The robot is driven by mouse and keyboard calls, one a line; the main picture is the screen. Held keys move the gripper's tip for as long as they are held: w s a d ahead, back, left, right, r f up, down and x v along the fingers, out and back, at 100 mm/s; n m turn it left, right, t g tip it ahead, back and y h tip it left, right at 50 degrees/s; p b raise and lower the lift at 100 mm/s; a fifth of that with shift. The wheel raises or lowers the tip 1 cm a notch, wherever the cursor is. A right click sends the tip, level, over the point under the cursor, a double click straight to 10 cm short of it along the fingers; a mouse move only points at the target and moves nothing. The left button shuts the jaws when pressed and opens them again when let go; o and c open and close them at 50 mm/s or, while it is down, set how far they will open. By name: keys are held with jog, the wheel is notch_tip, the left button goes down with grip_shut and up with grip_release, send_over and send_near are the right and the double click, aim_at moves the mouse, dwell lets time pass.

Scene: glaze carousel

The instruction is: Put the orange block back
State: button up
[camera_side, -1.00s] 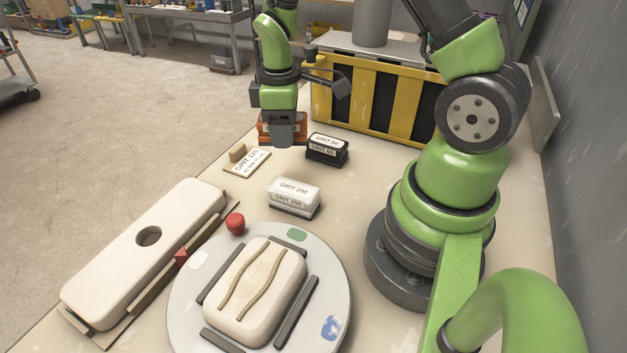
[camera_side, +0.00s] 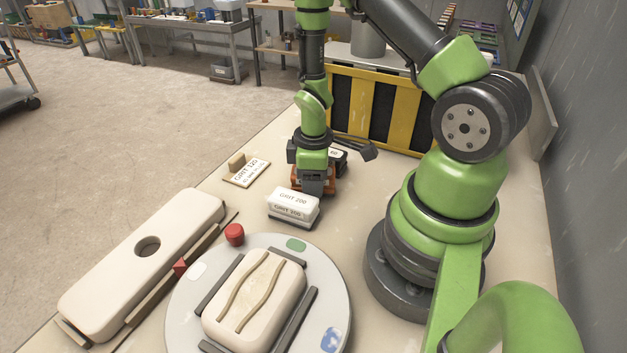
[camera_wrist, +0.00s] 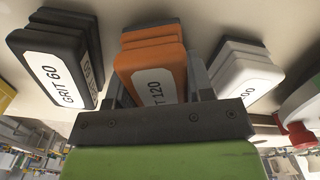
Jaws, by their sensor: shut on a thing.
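The orange block (camera_wrist: 150,62), labelled with a partly hidden "120", is between the fingers of my gripper (camera_wrist: 158,92). In the side view the gripper (camera_side: 314,188) is shut on it, and only edges of the orange block (camera_side: 297,177) show around the fingers. The block is between the black GRIT 60 block (camera_wrist: 62,62) and the white GRIT 200 block (camera_side: 292,208). I cannot tell whether it touches the table. The GRIT 120 plate (camera_side: 246,174) lies bare to the left, with a small tan piece on its back edge.
A turntable (camera_side: 182,308) bears a cream slab (camera_side: 255,300) between dark bars. A red knob (camera_side: 234,234) stands at its far edge. A long cream piece with a hole (camera_side: 110,275) lies at left. A yellow-black barrier (camera_side: 400,118) stands behind.

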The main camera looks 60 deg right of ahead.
jog(key=shift+f, duration=0.3)
jog(key=shift+f, duration=0.1)
jog(key=o, duration=0.8)
jog(key=shift+c, duration=0.2)
